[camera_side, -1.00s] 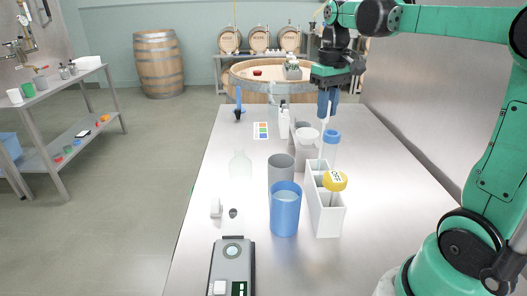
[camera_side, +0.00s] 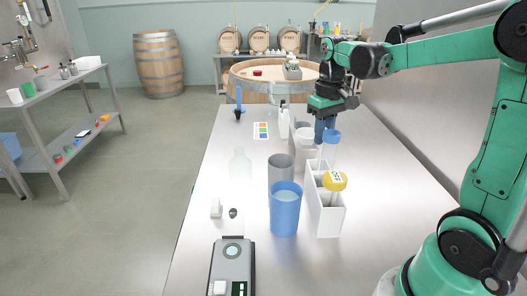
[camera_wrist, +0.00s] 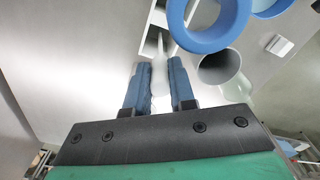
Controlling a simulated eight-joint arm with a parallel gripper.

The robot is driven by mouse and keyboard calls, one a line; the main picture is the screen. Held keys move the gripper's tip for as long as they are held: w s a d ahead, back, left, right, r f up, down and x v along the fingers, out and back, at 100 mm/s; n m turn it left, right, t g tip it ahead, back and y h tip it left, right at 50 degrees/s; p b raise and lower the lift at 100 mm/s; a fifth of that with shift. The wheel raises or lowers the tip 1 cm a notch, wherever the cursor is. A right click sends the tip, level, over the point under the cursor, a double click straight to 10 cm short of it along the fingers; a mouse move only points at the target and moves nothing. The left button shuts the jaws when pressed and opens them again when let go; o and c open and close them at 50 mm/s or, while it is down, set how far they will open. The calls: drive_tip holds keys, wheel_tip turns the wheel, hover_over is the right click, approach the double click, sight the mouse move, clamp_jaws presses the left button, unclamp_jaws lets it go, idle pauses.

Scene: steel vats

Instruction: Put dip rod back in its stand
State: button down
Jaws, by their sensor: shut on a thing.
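My gripper (camera_side: 325,138) has its blue fingers closed around a pale, slim rod, taken as the dip rod (camera_wrist: 159,76); its narrow end points down towards the stand in the wrist view. The white stand (camera_side: 326,222) has several compartments in a row. I cannot tell whether the held rod's tip is inside a compartment.
Left of the stand are a blue beaker (camera_side: 285,210), a grey cup (camera_side: 281,170) and a clear bottle (camera_side: 240,166). A white jar (camera_side: 305,150) is close to my fingers. A grey device (camera_side: 232,265) lies at the near edge.

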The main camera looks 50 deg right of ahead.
drive_tip(key=c, duration=0.7)
unclamp_jaws()
drive_tip(key=shift+o, duration=0.2)
drive_tip(key=shift+r, duration=0.1)
drive_tip(key=shift+r, duration=2.75)
drive_tip(key=shift+a, duration=0.1)
drive_tip(key=s+a+f+n+t, duration=0.1)
drive_tip(key=a+f+t, duration=0.2)
drive_tip(key=a, duration=0.4)
drive_tip(key=s+a+f+n+t, duration=0.1)
drive_tip(key=a+f+n+t, duration=0.1)
drive_tip(key=a, duration=0.5)
drive_tip(key=shift+s+a+f+t, duration=0.15)
drive_tip(key=shift+s+f+t, duration=0.35)
drive_tip(key=shift+t, duration=0.6)
